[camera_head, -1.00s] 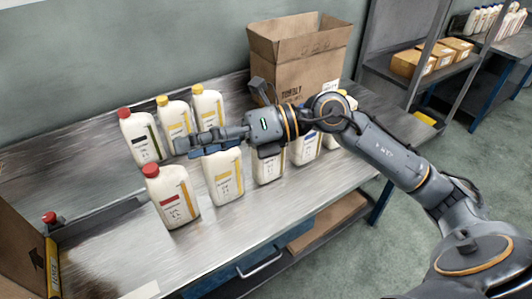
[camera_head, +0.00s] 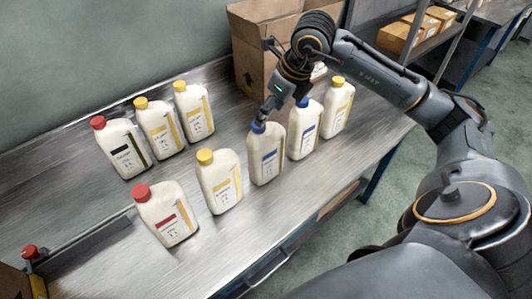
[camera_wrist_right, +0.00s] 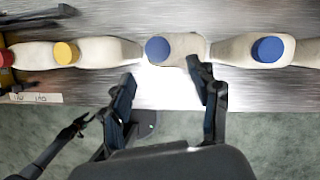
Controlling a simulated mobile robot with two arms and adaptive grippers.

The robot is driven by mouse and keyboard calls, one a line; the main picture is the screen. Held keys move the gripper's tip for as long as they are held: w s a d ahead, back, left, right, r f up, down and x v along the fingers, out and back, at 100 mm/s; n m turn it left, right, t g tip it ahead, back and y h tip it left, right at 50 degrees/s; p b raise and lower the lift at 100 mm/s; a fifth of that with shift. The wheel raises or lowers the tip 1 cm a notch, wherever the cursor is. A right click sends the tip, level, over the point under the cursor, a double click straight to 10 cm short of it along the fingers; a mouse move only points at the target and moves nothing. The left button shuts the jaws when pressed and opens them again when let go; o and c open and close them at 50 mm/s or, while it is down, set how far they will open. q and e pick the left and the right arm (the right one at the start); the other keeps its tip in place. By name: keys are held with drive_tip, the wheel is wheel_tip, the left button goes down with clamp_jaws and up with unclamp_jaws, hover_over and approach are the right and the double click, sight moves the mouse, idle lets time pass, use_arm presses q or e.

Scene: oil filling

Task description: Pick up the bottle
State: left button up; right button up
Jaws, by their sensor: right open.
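Several cream bottles with coloured caps stand upright on a metal table. My right gripper (camera_head: 270,103) is at the top of a blue-capped bottle (camera_head: 266,160) in the front row. In the right wrist view my right gripper (camera_wrist_right: 166,80) is open, with its two fingers apart near that bottle's blue cap (camera_wrist_right: 158,50). I cannot tell if the fingers touch the bottle. A second blue-capped bottle (camera_head: 303,135) stands to its right, and a yellow-capped bottle (camera_head: 219,182) to its left. My left gripper is not in the head view.
A red-capped bottle (camera_head: 167,215) is at the front left, and three more bottles stand in the back row. An open cardboard box (camera_head: 262,45) is at the back.

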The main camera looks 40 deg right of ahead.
sight(266, 137)
drive_tip(key=p+x, duration=0.1)
drive_tip(key=x, duration=0.2)
drive_tip(key=shift+a+p, duration=0.1)
drive_tip(key=shift+p, duration=0.3)
drive_tip(key=x, duration=0.2)
drive_tip(key=shift+w+f+p, duration=0.2)
drive_tip(key=shift+f+p, duration=0.1)
drive_tip(key=shift+p, duration=0.05)
drive_tip(key=shift+w+f, duration=0.2)
drive_tip(key=shift+f, duration=0.2)
drive_tip(key=shift+s, duration=0.1)
drive_tip(key=shift+c, duration=0.5)
drive_tip(key=c, duration=1.1)
clamp_jaws()
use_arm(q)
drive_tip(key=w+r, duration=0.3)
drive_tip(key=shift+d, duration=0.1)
use_arm(e)
drive_tip(key=shift+r, duration=0.15)
